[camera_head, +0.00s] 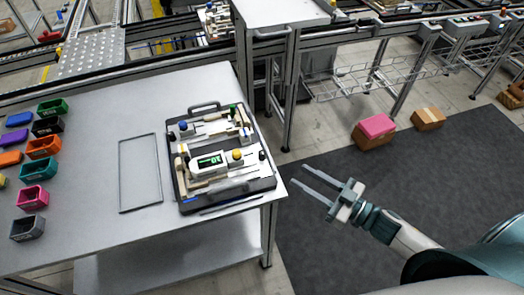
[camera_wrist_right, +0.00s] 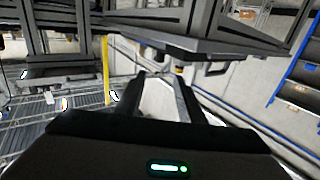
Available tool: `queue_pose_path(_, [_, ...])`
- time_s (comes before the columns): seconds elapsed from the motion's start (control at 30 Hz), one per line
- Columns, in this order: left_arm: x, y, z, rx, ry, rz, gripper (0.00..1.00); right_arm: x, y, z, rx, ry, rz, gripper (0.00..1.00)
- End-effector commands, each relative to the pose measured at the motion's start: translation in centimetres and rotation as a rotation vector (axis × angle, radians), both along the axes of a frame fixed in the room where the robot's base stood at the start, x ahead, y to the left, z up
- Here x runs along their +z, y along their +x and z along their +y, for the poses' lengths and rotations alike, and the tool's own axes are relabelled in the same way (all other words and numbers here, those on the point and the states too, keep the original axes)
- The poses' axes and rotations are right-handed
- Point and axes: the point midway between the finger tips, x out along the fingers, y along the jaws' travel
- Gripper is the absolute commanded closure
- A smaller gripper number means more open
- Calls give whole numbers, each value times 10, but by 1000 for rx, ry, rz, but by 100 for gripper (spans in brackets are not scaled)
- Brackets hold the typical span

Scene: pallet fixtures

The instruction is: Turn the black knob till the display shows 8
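The pallet fixture (camera_head: 262,184) lies on the grey table, a dark plate with a carry handle and several pale devices. A white unit on it carries a display (camera_head: 209,161) with green characters, too small and tilted to read surely. A yellow knob (camera_head: 237,154) stands beside the display. A small dark knob-like part (camera_head: 262,155) shows at the fixture's right edge; I cannot tell if it is the black knob. My right gripper (camera_head: 297,174) is open and empty, just right of the table corner and apart from the fixture. My left gripper is out of view.
Coloured bins, including an orange one (camera_head: 43,147), stand on the table's left. An empty rectangular frame (camera_head: 140,173) lies left of the fixture. Pink (camera_head: 377,125) and brown (camera_head: 428,118) boxes lie on the floor at right. A metal frame stands behind the table.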

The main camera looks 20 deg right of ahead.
Motion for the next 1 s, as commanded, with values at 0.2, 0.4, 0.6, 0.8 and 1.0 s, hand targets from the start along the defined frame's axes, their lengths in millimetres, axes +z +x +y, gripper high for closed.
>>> queue_pose_path(0.2, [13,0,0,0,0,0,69,4,26,19,-1,2,-2,65])
queue_pose_path(0.4, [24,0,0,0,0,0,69,4,52,38,-1,0,-3,65])
queue_pose_path(0.6, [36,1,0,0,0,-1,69,5,80,60,-1,1,-3,65])
queue_pose_path(0.8, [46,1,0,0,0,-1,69,3,105,78,-1,1,-1,65])
queue_pose_path(1.0, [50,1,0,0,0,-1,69,1,118,88,0,-1,-1,65])
